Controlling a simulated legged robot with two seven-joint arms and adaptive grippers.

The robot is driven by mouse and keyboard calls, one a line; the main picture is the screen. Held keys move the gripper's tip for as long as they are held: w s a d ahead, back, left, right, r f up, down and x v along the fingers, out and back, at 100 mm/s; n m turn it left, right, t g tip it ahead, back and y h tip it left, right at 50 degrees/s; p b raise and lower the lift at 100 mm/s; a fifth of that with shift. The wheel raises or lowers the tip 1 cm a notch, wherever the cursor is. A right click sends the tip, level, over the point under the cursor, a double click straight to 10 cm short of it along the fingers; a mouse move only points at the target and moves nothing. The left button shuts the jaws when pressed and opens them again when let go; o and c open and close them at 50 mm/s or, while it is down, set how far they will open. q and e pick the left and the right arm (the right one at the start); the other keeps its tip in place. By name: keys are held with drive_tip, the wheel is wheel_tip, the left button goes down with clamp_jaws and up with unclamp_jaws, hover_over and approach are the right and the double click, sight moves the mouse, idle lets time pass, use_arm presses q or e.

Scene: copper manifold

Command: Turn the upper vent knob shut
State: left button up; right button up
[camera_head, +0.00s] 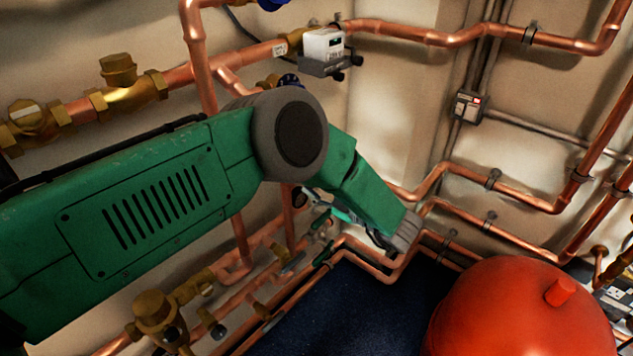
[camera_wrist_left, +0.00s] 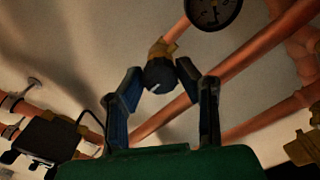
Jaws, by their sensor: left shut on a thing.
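A dark, blue-black knob (camera_wrist_left: 160,75) with a small white mark sits on a brass fitting (camera_wrist_left: 161,48) in the wrist view. My left gripper (camera_wrist_left: 162,76) has its two jointed fingers closed on the knob, one on each side. In the head view, my green left arm reaches in from the left and bends down to the right. It hides most of the gripper and the gripped knob there. My right gripper is in neither view.
A round gauge (camera_wrist_left: 212,10) sits just above the gripped knob. Copper pipes (camera_head: 430,37) run along the walls. A brass valve (camera_head: 118,70) is at upper left, a white box (camera_head: 323,45) at top centre. A red tank (camera_head: 520,312) stands at lower right.

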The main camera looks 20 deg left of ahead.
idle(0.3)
use_arm(q)
drive_tip(key=o, duration=1.1)
drive_tip(key=shift+w+f, duration=0.1)
drive_tip(key=v, duration=0.7)
drive_tip(key=shift+d, duration=0.25)
